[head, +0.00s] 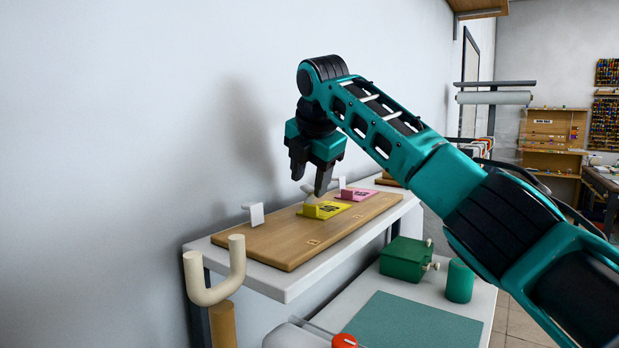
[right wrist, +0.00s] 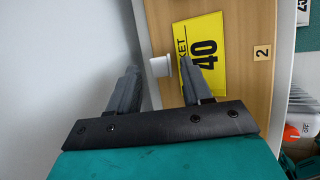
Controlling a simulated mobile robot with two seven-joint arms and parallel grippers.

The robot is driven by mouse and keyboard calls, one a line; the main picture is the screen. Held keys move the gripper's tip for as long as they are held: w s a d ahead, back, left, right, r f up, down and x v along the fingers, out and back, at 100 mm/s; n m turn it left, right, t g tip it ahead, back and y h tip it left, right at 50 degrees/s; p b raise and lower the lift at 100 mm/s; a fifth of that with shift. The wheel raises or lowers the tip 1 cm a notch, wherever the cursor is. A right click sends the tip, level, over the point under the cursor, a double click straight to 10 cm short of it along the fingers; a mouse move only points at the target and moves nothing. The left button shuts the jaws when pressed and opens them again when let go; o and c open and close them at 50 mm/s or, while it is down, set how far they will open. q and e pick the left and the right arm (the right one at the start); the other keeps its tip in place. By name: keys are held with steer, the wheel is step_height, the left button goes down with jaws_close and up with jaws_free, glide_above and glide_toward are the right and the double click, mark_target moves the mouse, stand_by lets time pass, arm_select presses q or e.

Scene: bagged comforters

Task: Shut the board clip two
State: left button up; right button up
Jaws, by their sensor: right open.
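The wooden board (head: 285,250) lies on a white shelf along the wall. A yellow card (head: 326,210) lies on it; it shows in the right wrist view (right wrist: 222,50) with "40" printed on it. Clip two (right wrist: 160,66), a pale piece at the card's edge, is in line with the small label "2" (right wrist: 262,52). Its pale lever (head: 308,187) appears raised in the head view, partly hidden by my gripper. My right gripper (head: 310,183) points down, open, just above it; in the wrist view its fingers (right wrist: 160,72) are either side of the clip. Contact is unclear. My left gripper is out of view.
Another white clip (head: 254,213) stands up at the board's left end. A pink card (head: 358,194) lies farther back. A cream U-shaped hook (head: 213,285) stands before the shelf. Below are a green box (head: 404,260) and green cylinder (head: 459,281). The wall is close behind.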

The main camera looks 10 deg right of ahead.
steer(key=shift+w+f, duration=0.2)
steer(key=shift+f, duration=0.05)
steer(key=shift+c, duration=0.4)
jaws_close()
